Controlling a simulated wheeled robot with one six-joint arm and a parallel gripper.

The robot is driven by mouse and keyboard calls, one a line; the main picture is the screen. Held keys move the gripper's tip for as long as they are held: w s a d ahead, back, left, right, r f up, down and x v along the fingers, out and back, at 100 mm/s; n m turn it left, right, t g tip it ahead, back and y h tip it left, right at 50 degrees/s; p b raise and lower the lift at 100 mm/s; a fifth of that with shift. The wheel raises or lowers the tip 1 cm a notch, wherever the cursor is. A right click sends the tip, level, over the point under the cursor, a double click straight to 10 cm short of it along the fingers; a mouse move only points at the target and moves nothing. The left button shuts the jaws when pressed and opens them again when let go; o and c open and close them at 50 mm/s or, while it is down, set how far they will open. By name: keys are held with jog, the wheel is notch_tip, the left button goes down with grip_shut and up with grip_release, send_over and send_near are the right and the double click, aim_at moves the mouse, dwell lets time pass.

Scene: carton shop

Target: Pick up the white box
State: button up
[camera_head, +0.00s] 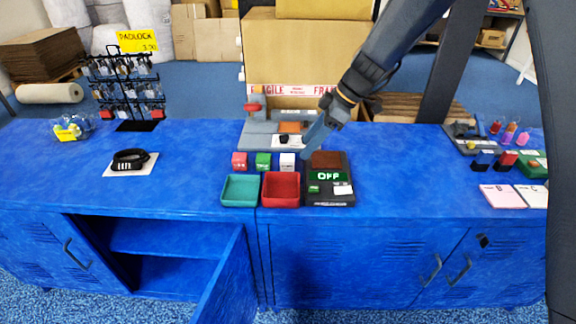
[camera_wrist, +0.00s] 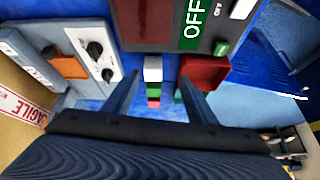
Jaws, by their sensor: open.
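The white box (camera_head: 287,161) is a small cube on the blue counter, at the right end of a row with a green box (camera_head: 263,161) and a red box (camera_head: 239,160). In the wrist view the white box (camera_wrist: 153,68) shows ahead between my two fingers, with the green box (camera_wrist: 153,88) and the red box (camera_wrist: 153,98) in line beyond it. My gripper (camera_head: 314,136) is open and empty, above the counter and a little right of and behind the white box. It also shows in the wrist view (camera_wrist: 163,88). No contact with the box is visible.
In front of the row stand a teal tray (camera_head: 240,203) and a red tray (camera_head: 281,202). A dark device reading OFF (camera_head: 328,176) stands just right. A grey machine (camera_head: 259,140) is behind. A cabinet door (camera_head: 226,283) hangs open below.

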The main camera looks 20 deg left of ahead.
aim_at(288, 157)
jog(key=shift+n+y, duration=0.3)
jog(key=shift+n, duration=0.4)
jog(key=a, duration=0.1)
jog(key=a+f, duration=0.2)
jog(key=shift+w+a, duration=0.25)
jog(key=shift+w, duration=0.05)
jog(key=shift+p+x, duration=0.75)
jog(key=shift+x, duration=2.15)
jog(key=shift+d, duration=0.1)
jog(key=c, duration=1.2)
jog(key=shift+o, duration=0.2)
